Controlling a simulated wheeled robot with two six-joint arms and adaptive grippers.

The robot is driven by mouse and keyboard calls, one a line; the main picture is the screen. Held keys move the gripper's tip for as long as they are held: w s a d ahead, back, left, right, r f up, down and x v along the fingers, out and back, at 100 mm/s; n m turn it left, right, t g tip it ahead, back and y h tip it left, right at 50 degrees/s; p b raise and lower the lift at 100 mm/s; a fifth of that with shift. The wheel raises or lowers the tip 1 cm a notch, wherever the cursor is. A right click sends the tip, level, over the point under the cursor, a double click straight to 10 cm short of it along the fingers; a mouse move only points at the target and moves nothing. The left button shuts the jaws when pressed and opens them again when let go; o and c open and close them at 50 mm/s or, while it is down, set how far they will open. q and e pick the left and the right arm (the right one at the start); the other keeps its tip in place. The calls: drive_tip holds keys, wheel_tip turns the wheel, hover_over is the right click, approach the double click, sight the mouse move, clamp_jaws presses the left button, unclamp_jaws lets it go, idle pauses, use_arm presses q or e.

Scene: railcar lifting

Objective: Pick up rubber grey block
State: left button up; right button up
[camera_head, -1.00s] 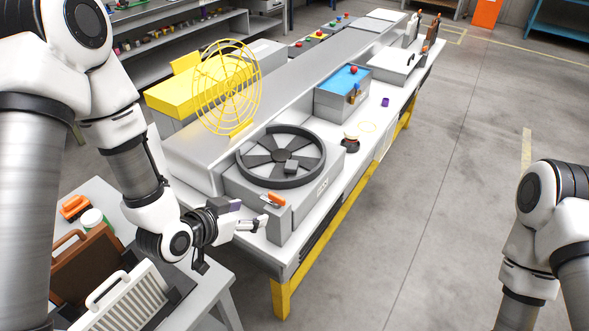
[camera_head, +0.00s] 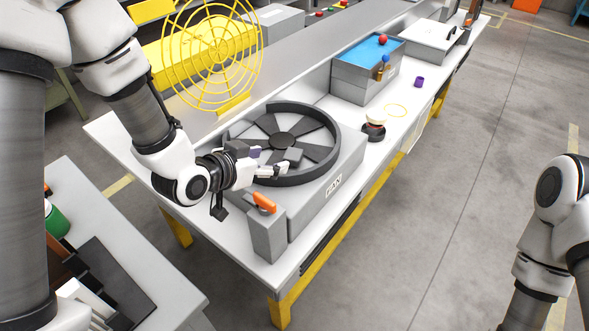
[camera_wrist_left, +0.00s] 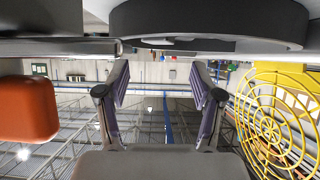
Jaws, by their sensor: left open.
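The small grey block (camera_head: 294,156) sits on the round dark fan (camera_head: 282,140), near the front of its hub. My left gripper (camera_head: 272,162) is open and empty, just left of the block over the fan's near-left rim. Its two purple-padded fingers (camera_wrist_left: 160,97) stand apart with nothing between them in the left wrist view. That view looks upside down, with the dark fan ring (camera_wrist_left: 205,25) along its top edge. I cannot make out the block there. My right arm shows at the right of the head view, but its gripper is out of view.
The fan rests on a grey box labelled FAN on the white table. An orange piece (camera_head: 264,202) tops a grey post (camera_head: 268,236) at the near corner. A yellow fan guard (camera_head: 212,55) stands behind. A blue-topped box (camera_head: 366,70) and small items stand farther right.

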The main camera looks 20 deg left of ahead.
sight(292, 155)
use_arm(q)
drive_tip(key=shift+p+x, duration=0.55)
drive_tip(key=shift+x, duration=0.45)
drive_tip(key=x, duration=0.6)
drive_tip(key=shift+w+d+p, duration=0.25)
drive_tip(key=shift+w+p, duration=0.05)
drive_tip(key=shift+w, duration=0.05)
drive_tip(key=c, duration=0.6)
use_arm(e)
drive_tip(key=shift+s, duration=0.15)
